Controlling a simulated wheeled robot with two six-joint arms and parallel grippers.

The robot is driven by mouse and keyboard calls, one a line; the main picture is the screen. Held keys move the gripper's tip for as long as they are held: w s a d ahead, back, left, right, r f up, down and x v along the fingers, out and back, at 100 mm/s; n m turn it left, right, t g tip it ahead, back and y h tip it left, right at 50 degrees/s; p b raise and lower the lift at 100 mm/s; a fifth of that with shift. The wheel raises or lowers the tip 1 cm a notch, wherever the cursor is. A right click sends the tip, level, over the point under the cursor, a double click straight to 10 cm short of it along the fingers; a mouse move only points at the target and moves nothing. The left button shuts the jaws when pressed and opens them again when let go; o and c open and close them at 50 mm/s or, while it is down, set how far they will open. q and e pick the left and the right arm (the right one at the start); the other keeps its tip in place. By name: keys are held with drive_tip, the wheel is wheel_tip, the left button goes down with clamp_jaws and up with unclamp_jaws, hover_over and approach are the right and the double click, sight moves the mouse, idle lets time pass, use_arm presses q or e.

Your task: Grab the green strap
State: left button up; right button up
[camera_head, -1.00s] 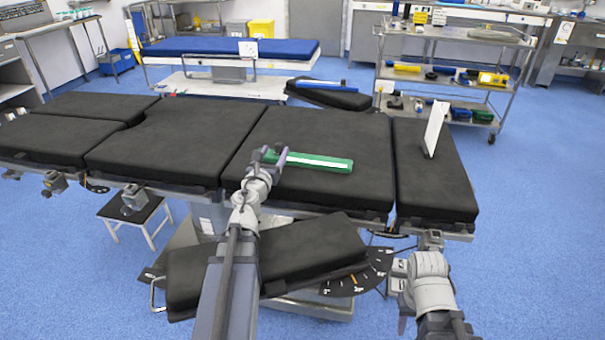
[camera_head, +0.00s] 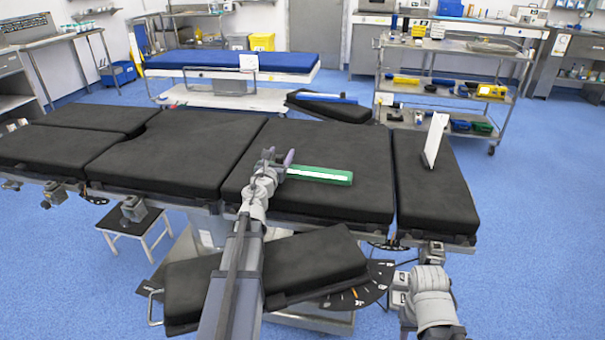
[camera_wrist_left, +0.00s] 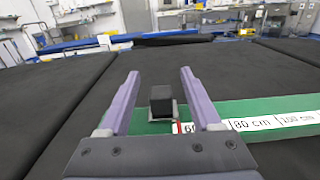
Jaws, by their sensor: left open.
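The green strap (camera_head: 322,175), with a white printed band, lies flat on the black table pad. In the left wrist view it (camera_wrist_left: 285,104) runs right from beneath my left gripper, with centimetre marks showing. My left gripper (camera_head: 279,157) is open at the strap's left end. In the wrist view its two purple fingers (camera_wrist_left: 157,76) stand apart, with part of the strap and a small black block (camera_wrist_left: 161,98) showing between them. Contact with the strap cannot be told. My right arm is low at the right, by the table's front edge; its gripper's jaws cannot be made out.
The operating table (camera_head: 300,205) has several black pads. A white panel (camera_head: 435,140) stands upright on the right pad. A tilted black pad (camera_head: 270,270) is below the table front. A blue-topped bed (camera_head: 200,62) and steel trolley (camera_head: 450,100) stand behind.

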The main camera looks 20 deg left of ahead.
use_arm(q)
drive_tip(key=shift+w+a, duration=0.1)
drive_tip(key=shift+w, duration=0.4)
drive_tip(key=shift+s, duration=0.1)
clamp_jaws()
